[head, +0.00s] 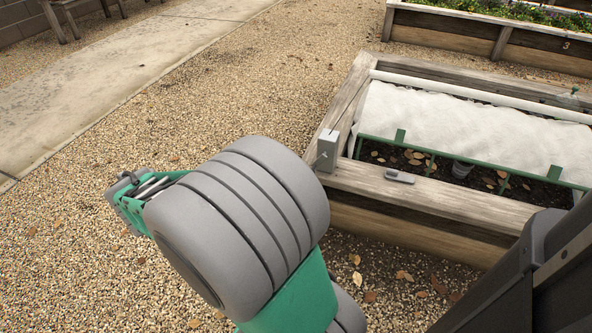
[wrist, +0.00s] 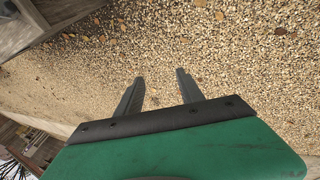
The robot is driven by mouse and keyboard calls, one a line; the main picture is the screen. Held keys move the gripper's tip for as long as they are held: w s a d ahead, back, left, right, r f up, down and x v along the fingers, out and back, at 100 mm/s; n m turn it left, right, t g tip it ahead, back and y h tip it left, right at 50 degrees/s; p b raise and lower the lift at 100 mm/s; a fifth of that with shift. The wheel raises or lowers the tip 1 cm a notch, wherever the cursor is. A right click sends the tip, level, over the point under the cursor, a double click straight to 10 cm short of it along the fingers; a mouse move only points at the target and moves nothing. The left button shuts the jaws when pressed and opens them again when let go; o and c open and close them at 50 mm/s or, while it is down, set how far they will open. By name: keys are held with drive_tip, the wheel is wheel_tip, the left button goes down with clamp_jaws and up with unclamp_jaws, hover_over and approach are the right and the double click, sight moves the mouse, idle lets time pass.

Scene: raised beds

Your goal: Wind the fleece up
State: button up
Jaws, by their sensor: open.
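The white fleece (head: 465,125) lies over the raised bed (head: 345,100) at the right of the head view. It covers the back and middle of the bed, and dark soil with leaves shows in front of it. A green bar (head: 470,165) runs along its front side. A grey box (head: 327,150) sits at the bed's near left corner. My gripper (wrist: 160,76) is open and empty over gravel in the wrist view. In the head view my arm is left of the bed, apart from it, and the fingers cannot be made out.
A small grey object (head: 399,176) lies on the bed's front board. A white pipe (head: 480,95) runs along the back of the bed. Another planted bed (head: 490,35) stands behind. Gravel (head: 230,95) around my arm is open, with a concrete path (head: 90,75) at the left.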

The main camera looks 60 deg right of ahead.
drive_tip(key=d+f+n+g+h, duration=0.15)
drive_tip(key=d+f+h, duration=0.25)
drive_tip(key=d, duration=1)
drive_tip(key=n+h+p, duration=0.3)
drive_tip(key=n+h, duration=0.7)
drive_tip(key=n, duration=1)
approach(318, 163)
drive_tip(key=d, duration=0.2)
drive_tip(key=w+d+f, duration=0.1)
drive_tip(key=d, duration=0.1)
drive_tip(key=d+f+b, duration=0.1)
drive_tip(key=d, duration=0.1)
drive_tip(key=shift+w, duration=0.2)
drive_tip(key=shift+m, duration=0.25)
clamp_jaws()
